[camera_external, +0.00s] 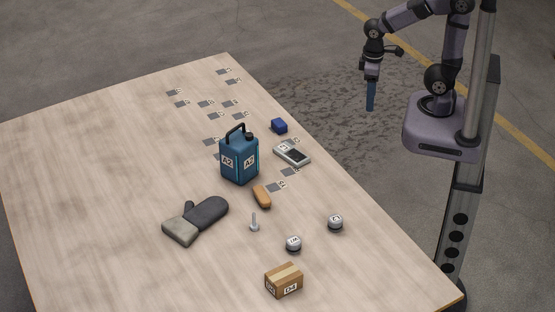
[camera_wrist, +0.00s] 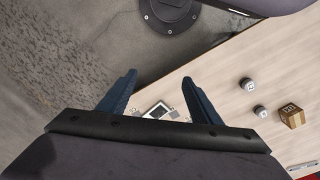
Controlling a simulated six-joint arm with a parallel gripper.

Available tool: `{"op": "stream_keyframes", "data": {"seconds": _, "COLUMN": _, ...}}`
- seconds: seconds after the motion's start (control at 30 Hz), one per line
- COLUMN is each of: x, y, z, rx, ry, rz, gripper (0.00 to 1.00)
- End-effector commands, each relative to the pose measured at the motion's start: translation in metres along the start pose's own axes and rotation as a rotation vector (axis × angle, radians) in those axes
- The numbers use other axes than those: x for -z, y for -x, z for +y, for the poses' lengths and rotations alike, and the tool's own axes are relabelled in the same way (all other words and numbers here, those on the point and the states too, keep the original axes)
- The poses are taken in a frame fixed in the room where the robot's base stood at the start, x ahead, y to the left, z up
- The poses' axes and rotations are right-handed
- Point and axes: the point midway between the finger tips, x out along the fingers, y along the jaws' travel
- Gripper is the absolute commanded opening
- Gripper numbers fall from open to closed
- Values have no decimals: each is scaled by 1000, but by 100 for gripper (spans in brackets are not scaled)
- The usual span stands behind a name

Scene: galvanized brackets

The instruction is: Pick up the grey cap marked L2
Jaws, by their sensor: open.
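Two small round grey caps with white marked tops stand on the table. One cap (camera_external: 335,222) is nearer the right edge; the other cap (camera_external: 293,243) is lower left of it. Their marks are too small to read surely, so I cannot tell which is L2. Both caps show at the right of the wrist view, one above (camera_wrist: 246,84) and one below (camera_wrist: 260,112). My gripper (camera_external: 371,107) hangs in the air beyond the table's right edge, pointing down, well away from both caps. In the wrist view its two fingers (camera_wrist: 159,77) are apart with nothing between them.
A cardboard box (camera_external: 284,281) stands close in front of the caps. A bolt (camera_external: 254,222), an orange-brown object (camera_external: 262,197) and a mitt (camera_external: 197,220) lie to the left.

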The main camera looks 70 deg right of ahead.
Motion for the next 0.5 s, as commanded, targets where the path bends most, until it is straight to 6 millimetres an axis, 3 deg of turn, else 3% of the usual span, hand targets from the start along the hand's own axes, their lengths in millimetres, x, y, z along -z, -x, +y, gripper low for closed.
{"op": "stream_keyframes", "data": {"seconds": 0.27, "x": 10, "y": -16, "z": -23, "rx": -129, "ry": 409, "rz": -78, "gripper": 58}}
{"op": "stream_keyframes", "data": {"seconds": 0.5, "x": 32, "y": -26, "z": -61, "rx": -348, "ry": 944, "rz": -158, "gripper": 58}}
